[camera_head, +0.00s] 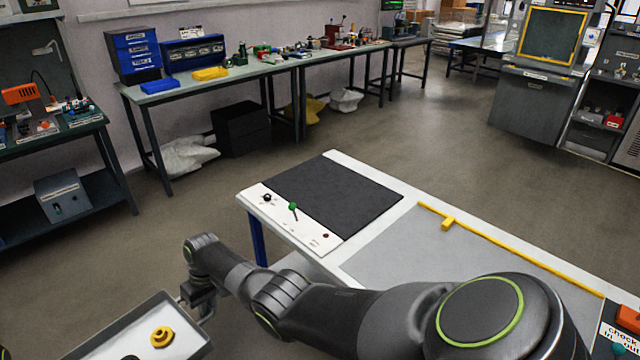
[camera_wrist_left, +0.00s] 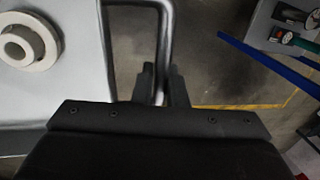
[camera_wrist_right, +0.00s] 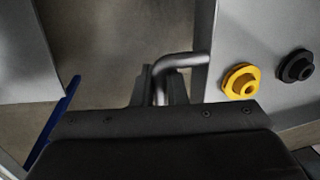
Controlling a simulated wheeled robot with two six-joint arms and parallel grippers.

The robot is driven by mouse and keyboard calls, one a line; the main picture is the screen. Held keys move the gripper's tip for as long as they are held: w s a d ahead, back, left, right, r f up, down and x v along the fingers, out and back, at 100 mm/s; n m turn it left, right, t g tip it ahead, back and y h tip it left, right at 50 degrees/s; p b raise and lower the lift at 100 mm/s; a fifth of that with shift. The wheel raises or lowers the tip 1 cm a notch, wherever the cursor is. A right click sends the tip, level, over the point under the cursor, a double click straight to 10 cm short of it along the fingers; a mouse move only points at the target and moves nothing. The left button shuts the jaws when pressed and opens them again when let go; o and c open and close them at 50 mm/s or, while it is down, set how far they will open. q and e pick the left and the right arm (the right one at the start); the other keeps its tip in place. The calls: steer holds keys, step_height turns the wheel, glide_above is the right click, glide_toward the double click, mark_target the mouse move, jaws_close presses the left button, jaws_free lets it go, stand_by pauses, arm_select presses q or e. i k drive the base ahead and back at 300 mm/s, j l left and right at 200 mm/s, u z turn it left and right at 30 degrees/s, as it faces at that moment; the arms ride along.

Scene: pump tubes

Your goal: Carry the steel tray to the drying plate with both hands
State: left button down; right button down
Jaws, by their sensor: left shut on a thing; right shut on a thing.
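The steel tray (camera_head: 165,312) is in the lower left of the head view, partly cut off by the frame edge. It holds a yellow flanged part (camera_head: 161,337) and a dark part, which shows in the right wrist view (camera_wrist_right: 296,66). A pale ring-shaped part (camera_wrist_left: 28,42) lies in it too. My right gripper (camera_wrist_right: 160,88) is shut on one bent-bar handle (camera_wrist_right: 180,61). My left gripper (camera_wrist_left: 162,85) is shut on the other handle (camera_wrist_left: 166,40) and is outside the head view. The dark square drying plate (camera_head: 335,195) appears bare, on the white bench ahead.
The plate's white front strip (camera_head: 290,217) has small knobs, one green. A yellow strip (camera_head: 500,246) with a small block borders a grey mat (camera_head: 430,260) right of the plate. A blue bench leg (camera_wrist_right: 60,115) stands left of my right gripper. Floor shows between tray and bench.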

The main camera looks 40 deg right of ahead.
mark_target(331, 189)
steer(key=i+z, duration=0.2)
steer(key=i, duration=0.65)
steer(key=i+j+z, duration=0.15)
steer(key=i, duration=0.7)
steer(key=i+z, duration=0.3)
steer(key=i, duration=0.15)
steer(key=i+j+z, duration=0.1)
steer(key=i+z, duration=0.15)
steer(key=i, duration=0.2)
steer(key=i+z, duration=0.6)
steer(key=z, duration=1.75)
